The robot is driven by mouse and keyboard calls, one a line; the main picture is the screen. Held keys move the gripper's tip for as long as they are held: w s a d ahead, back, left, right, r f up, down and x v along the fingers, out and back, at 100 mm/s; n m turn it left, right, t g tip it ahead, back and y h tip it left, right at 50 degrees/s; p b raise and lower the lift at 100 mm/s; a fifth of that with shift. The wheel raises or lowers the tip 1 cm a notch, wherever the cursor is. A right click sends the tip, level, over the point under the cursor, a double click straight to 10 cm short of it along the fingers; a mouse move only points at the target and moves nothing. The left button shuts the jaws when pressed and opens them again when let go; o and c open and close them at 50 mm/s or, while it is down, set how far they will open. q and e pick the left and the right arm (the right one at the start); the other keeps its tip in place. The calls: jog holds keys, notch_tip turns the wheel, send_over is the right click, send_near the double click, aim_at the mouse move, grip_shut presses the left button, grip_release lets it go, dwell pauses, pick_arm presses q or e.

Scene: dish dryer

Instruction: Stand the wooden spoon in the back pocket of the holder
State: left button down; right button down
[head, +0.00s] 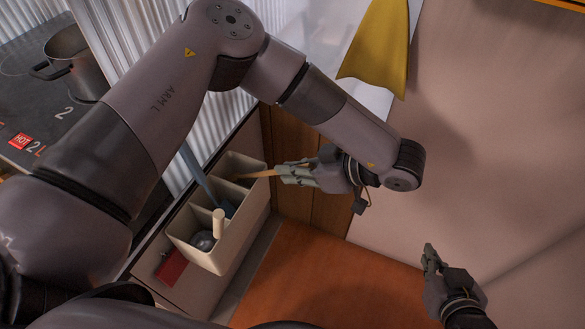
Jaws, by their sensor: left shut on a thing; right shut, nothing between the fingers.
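The beige holder (243,233) stands at the left of the wooden surface, its pockets in a row from near to far. My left gripper (284,173) is shut on the wooden spoon (259,174), just right of the far pocket. The spoon lies nearly level in the picture, its left end over or inside the back pocket's opening; I cannot tell how deep. The rest of the spoon is hidden by the gripper. My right gripper (430,256) is shut and empty, at the lower right, well apart from the holder.
A blue utensil (192,163) leans out of the middle of the holder. A pale-handled utensil (219,223) and a round metallic thing (203,240) are in the near pocket. A pot (77,60) stands on the hob at upper left. A yellow cloth (378,48) hangs at the top.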

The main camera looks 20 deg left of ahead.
pick_arm(q)
jog(key=shift+s+f, duration=0.2)
jog(key=shift+f, duration=0.4)
pick_arm(e)
jog(key=shift+w, duration=0.1)
pick_arm(q)
jog(key=c, duration=2.2)
grip_release()
jog(key=o, duration=0.3)
jog(key=shift+w+a+f, duration=0.1)
jog(key=shift+w, duration=0.15)
jog(key=shift+o, duration=1.3)
jog(key=shift+r, duration=0.2)
pick_arm(e)
jog(key=shift+w+a, duration=0.1)
jog(key=shift+w, duration=0.05)
pick_arm(q)
jog(key=shift+r, duration=0.1)
jog(key=v, duration=1.2)
